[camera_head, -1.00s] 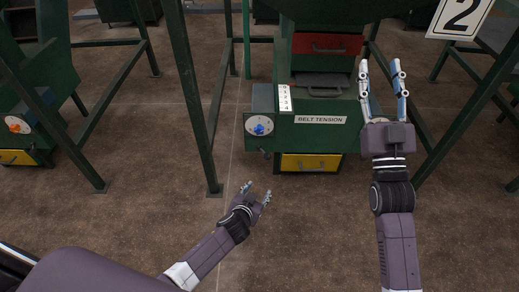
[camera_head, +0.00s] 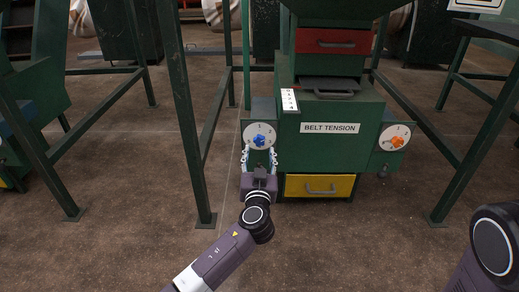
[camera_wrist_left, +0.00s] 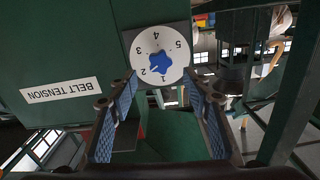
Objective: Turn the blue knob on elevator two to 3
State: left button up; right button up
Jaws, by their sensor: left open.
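The blue knob (camera_head: 259,141) sits on a round white numbered dial (camera_head: 266,129) at the left side of the green machine. In the left wrist view the knob (camera_wrist_left: 160,64) is star-shaped and upside down, its pale mark seeming to point near the 2. My left gripper (camera_head: 259,155) is open just in front of and below the knob. In the left wrist view its two blue-padded fingers (camera_wrist_left: 160,82) stand on either side below the knob, with no contact visible. My right gripper is out of view; only part of that arm shows at lower right.
An orange knob (camera_head: 396,142) sits on a second dial at the machine's right. Green posts (camera_head: 187,120) stand left and right. The brown floor in front is open.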

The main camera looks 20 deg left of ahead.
aim_at(259, 141)
pick_arm(q)
jog(key=b+x, duration=0.2)
jog(key=x, duration=0.3)
jog(key=shift+w+f, duration=0.1)
jog(key=shift+w+a+b, duration=0.25)
jog(key=shift+w+b, duration=0.1)
jog(key=shift+w, duration=0.3)
jog(key=shift+c, duration=0.5)
jog(key=c, duration=1.1)
